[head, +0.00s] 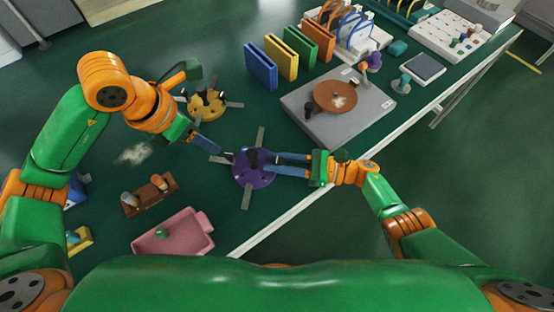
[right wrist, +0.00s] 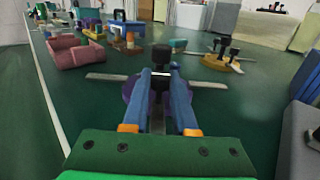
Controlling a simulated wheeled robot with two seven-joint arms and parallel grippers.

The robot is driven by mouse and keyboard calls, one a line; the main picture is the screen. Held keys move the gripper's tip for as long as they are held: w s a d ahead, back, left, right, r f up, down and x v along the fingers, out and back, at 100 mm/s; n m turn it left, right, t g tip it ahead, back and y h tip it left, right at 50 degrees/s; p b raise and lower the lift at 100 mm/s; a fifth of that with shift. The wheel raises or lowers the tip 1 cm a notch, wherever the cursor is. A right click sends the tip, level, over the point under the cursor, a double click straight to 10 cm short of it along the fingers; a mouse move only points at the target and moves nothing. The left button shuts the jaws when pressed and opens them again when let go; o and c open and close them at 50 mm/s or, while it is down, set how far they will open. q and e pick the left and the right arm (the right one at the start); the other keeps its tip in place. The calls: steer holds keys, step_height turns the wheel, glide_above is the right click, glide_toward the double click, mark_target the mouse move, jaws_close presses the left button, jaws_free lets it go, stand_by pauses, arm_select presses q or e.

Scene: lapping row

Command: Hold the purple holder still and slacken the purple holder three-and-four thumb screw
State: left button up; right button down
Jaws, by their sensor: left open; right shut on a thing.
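The purple holder (head: 253,178) is a round purple disc with grey flat arms and dark fittings, lying on the green table. It also shows in the right wrist view (right wrist: 132,90), largely behind my fingers. My right gripper (head: 270,160) reaches in from the right and is shut on a black-topped upright part (right wrist: 162,57) of the holder. Its two blue fingers flank that part. I cannot tell which thumb screw this is. My left gripper (head: 217,153) is open, its blue fingers close to the holder's left grey arm. I cannot tell whether they touch it.
A yellow holder (head: 205,108) stands behind my left gripper. A pink tray (head: 172,236) and a brown block (head: 150,194) lie at front left. A grey machine with a brown disc (head: 335,97) is at back right. The table edge runs close in front of the purple holder.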

mark_target(229, 153)
arm_select(q)
steer(key=shift+o, duration=0.5)
steer(key=w+d+r+m+g+y, duration=0.2)
steer(key=w+d+m+g+y, duration=0.1)
steer(key=m, duration=1.4)
step_height(229, 153, down, 11)
jaws_close()
